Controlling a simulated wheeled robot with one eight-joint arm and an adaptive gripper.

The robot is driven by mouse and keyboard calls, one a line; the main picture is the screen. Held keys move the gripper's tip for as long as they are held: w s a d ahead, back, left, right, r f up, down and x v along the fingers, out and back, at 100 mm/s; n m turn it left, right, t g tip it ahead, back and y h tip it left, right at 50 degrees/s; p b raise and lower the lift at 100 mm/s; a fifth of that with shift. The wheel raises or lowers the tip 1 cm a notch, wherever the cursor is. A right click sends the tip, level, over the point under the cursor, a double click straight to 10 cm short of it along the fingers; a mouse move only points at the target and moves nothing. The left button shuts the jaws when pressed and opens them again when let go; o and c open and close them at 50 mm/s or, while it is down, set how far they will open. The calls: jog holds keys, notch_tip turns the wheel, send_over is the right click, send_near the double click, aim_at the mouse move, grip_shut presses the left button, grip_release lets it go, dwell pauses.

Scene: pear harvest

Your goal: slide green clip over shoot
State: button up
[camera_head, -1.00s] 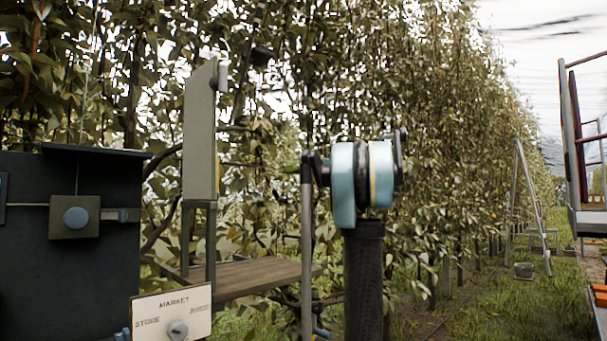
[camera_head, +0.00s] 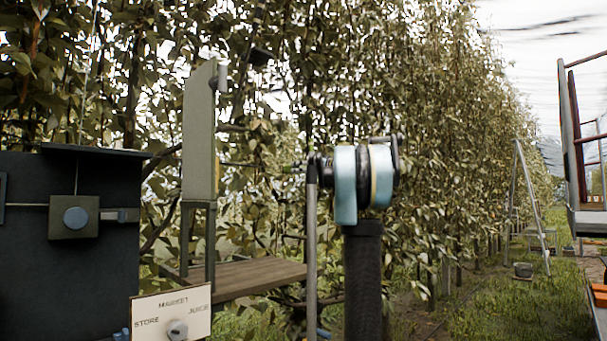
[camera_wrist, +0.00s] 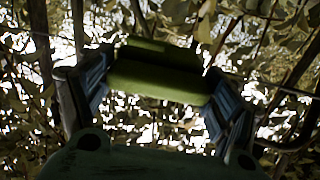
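The green clip (camera_wrist: 158,78) is in the middle of the wrist view, a blocky olive-green piece with a raised ridge. My gripper (camera_wrist: 158,90) has one finger at each side of the clip, and the fingers appear closed against its ends. Leaves and thin stems are behind the clip. I cannot tell which stem is the shoot, or whether the clip touches one. In the head view a thin, roughly level twig (camera_head: 250,164) runs from the pale upright board towards my arm. The gripper and clip are not clear in the head view.
A pale upright board (camera_head: 200,135) stands on a post left of my arm, by a wooden shelf (camera_head: 250,279). A dark cabinet (camera_head: 60,270) and a dial sign (camera_head: 150,316) are at left. The leafy row stands behind. A ladder (camera_head: 533,205) and grass are at right.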

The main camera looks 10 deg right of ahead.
jog(key=shift+c, duration=0.5)
jog(key=w+d, duration=0.4)
jog(key=d, duration=0.2)
jog(key=shift+w+d, duration=0.25)
jog(key=shift+w, duration=0.1)
jog(key=o, duration=1.5)
jog(key=shift+w+d, duration=0.1)
jog(key=shift+c, duration=0.2)
jog(key=v, duration=1.2)
jog(key=shift+f, duration=0.1)
